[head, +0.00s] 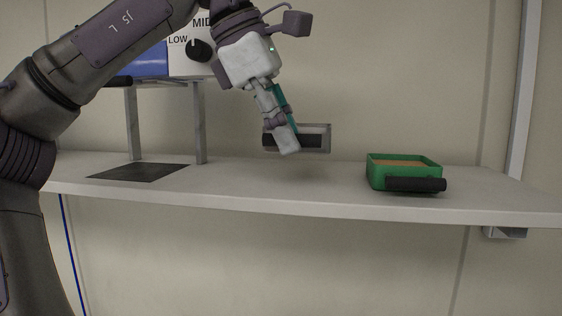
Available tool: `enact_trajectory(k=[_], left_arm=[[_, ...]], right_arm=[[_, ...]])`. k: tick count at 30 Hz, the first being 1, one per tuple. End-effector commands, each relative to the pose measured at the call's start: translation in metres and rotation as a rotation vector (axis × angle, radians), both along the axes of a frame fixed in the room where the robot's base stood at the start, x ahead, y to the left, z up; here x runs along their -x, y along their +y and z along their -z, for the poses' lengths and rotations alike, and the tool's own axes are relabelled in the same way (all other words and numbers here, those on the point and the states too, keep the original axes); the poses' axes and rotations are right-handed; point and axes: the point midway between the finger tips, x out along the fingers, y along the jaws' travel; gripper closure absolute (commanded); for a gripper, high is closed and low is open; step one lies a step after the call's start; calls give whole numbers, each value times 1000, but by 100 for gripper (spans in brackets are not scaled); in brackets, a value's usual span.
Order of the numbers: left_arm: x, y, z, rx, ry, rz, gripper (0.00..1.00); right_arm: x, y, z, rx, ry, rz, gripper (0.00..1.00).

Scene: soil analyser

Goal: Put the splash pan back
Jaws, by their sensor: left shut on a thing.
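My left gripper (286,144) is shut on the dark bar handle (311,141) of a grey pan (327,134), which looks to be the splash pan. The pan is above the shelf, apart from it, and part of it is hidden behind the fingers. The soil analyser (180,62), a white and blue box with a black knob, stands on grey legs at the left, partly hidden by my arm. A dark flat square (140,171) lies on the shelf under it. My right gripper is not in view.
A green tray (376,176) with brown contents and a black handle (416,185) stands on the right part of the white shelf (240,189). The shelf between the dark square and the green tray is clear. A pale wall stands close behind.

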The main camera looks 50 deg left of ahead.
Motion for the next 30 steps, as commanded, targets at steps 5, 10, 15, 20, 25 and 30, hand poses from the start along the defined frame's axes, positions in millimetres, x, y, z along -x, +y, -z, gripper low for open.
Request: enact_trajectory(k=[5, 10, 15, 20, 25, 30], left_arm=[[-4, 18, 10, 0, -3, 1, 100], [-4, 20, 28, 1, -3, 4, 100], [-4, 20, 49, 0, -3, 3, 100], [-5, 20, 52, -1, -4, 0, 100], [-5, 20, 53, 0, 0, 0, 68], [-4, 20, 53, 0, 0, 1, 58]], right_arm=[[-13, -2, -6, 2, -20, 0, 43], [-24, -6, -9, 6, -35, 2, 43], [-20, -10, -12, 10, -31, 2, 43], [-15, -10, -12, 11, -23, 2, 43], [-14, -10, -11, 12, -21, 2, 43], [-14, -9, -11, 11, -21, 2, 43]])
